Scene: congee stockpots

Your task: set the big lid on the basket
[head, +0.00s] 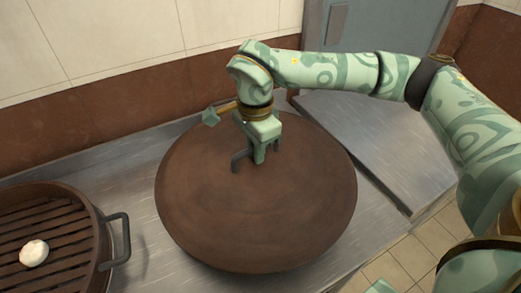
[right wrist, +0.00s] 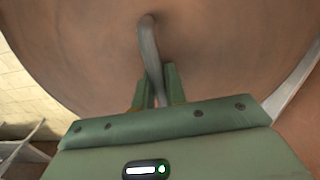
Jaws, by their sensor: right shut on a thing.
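The big lid (head: 255,215) is a round brown disc with a grey handle (head: 238,160), over the steel counter in the middle of the head view. My right gripper (head: 258,160) is shut on the lid's handle. The right wrist view shows the handle (right wrist: 150,55) running between the two fingers (right wrist: 155,88), with the lid's brown face (right wrist: 90,50) beyond. I cannot tell whether the lid touches the counter. The basket (head: 60,235) is a brown round steamer with slats and a grey side handle, at the lower left and cut by the frame. My left gripper is not in view.
A white bun (head: 34,252) lies on the basket's slats. The steel counter (head: 145,180) shows bare between basket and lid. A raised steel panel (head: 375,140) stands right of the lid. A tiled wall (head: 140,45) runs behind.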

